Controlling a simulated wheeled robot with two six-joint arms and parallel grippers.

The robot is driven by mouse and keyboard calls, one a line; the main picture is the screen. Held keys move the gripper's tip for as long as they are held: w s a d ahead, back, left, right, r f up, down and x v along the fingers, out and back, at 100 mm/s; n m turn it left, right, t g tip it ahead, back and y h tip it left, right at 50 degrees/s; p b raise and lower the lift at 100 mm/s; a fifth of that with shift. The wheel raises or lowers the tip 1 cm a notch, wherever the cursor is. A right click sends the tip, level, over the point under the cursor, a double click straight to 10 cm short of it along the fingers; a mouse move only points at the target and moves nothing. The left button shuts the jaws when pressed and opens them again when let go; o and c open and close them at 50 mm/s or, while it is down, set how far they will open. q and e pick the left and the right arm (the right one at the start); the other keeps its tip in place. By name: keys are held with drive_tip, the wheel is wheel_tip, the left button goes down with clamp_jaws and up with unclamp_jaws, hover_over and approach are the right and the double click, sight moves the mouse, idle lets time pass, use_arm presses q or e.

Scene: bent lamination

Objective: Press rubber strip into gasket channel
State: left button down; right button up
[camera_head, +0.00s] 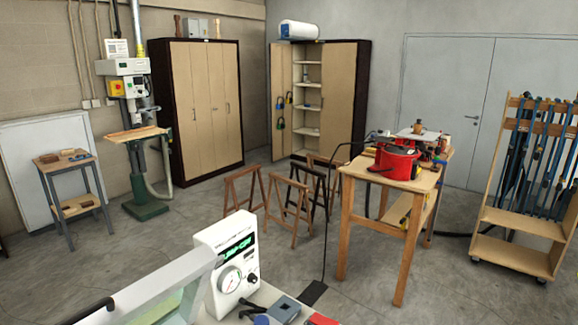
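Neither of my grippers is in view. A white machine (213,262) with a green-lit display and a round gauge stands at the bottom middle. To its left, a pale framed lid (165,287) with a clear panel and a dark handle (94,308) is tilted and cut off by the lower edge. I cannot make out a rubber strip or a gasket channel; any channel around the lid or below it is out of frame or hidden.
Small blue-grey (284,308) and red (322,319) items lie on the surface beside the machine. A wooden table (420,180) with a red tool (397,162) stands at right, trestles (290,205) at centre, a clamp rack (515,252) far right. Grey floor lies between.

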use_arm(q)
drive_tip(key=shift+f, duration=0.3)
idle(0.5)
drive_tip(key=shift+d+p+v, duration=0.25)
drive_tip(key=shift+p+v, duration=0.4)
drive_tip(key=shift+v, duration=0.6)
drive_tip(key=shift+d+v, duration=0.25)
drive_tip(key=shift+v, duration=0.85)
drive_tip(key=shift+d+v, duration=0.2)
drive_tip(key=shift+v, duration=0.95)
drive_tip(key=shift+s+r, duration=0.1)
